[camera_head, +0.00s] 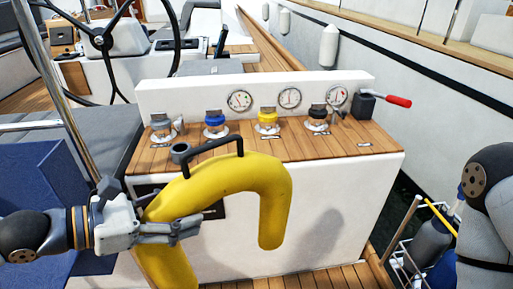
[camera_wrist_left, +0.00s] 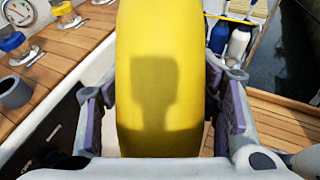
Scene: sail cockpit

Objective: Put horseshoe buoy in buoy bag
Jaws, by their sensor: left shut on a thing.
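The yellow horseshoe buoy (camera_head: 263,190) hangs in front of the white console, curved end up, with a black handle on top. My left gripper (camera_head: 178,226) is shut on its left leg. In the left wrist view the yellow leg (camera_wrist_left: 160,90) fills the space between the two finger pads. A blue item (camera_head: 45,200) stands at the left edge; it may be the buoy bag, but its opening cannot be made out. Part of my right arm shows at the right edge; its gripper is out of view.
A wire rack with bottles (camera_head: 430,245) stands at lower right. A metal post (camera_head: 62,95) rises at left beside a grey seat (camera_head: 105,130).

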